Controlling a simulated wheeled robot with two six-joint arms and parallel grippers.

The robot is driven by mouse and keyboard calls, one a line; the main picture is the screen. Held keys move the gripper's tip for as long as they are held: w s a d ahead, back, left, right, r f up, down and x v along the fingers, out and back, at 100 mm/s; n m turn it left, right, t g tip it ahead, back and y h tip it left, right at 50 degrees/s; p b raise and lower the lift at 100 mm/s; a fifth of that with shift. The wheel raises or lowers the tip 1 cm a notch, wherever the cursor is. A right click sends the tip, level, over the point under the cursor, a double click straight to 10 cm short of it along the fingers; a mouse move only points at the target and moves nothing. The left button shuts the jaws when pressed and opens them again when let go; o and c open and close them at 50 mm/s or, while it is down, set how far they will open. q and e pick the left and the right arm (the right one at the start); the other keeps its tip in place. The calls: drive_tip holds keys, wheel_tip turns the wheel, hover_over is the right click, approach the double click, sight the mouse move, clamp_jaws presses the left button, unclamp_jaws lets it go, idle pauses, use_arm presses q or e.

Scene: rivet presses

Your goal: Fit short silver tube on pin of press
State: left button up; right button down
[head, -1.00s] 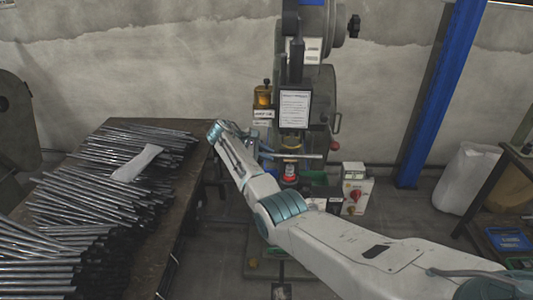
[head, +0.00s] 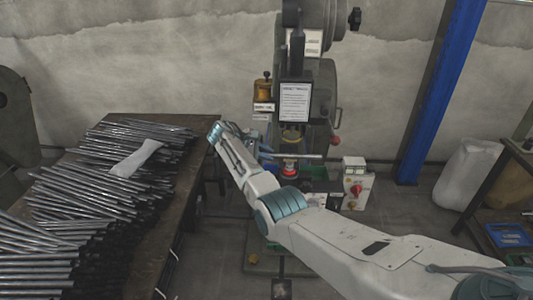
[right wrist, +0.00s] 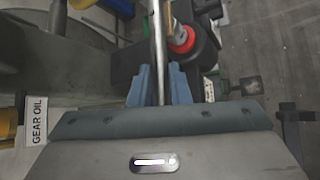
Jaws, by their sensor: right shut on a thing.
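My right gripper (head: 262,153) is shut on a short silver tube (head: 300,156), which sticks out to the right, roughly level, in front of the press (head: 318,95). In the right wrist view the blue fingers (right wrist: 160,88) hold the tube (right wrist: 158,45) between them. A red ring (right wrist: 183,39) on the press shows just right of the tube there, with a copper-coloured post beside it. In the head view the red part (head: 289,166) sits just below the tube. The tube looks apart from it. The pin itself is not clear. My left gripper is out of view.
A table (head: 178,215) on the left bears piles of long metal rods (head: 70,215) and a pale cloth (head: 136,158). A control box with a red knob (head: 355,190) stands right of the press. A blue column (head: 430,100) and a white container (head: 466,172) are farther right.

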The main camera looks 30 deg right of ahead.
drive_tip(key=shift+f, duration=0.15)
drive_tip(key=c, duration=1.3)
unclamp_jaws()
drive_tip(key=b+v, duration=0.3)
drive_tip(key=v, duration=0.8)
drive_tip(key=shift+d, duration=0.1)
drive_tip(key=shift+s, duration=0.1)
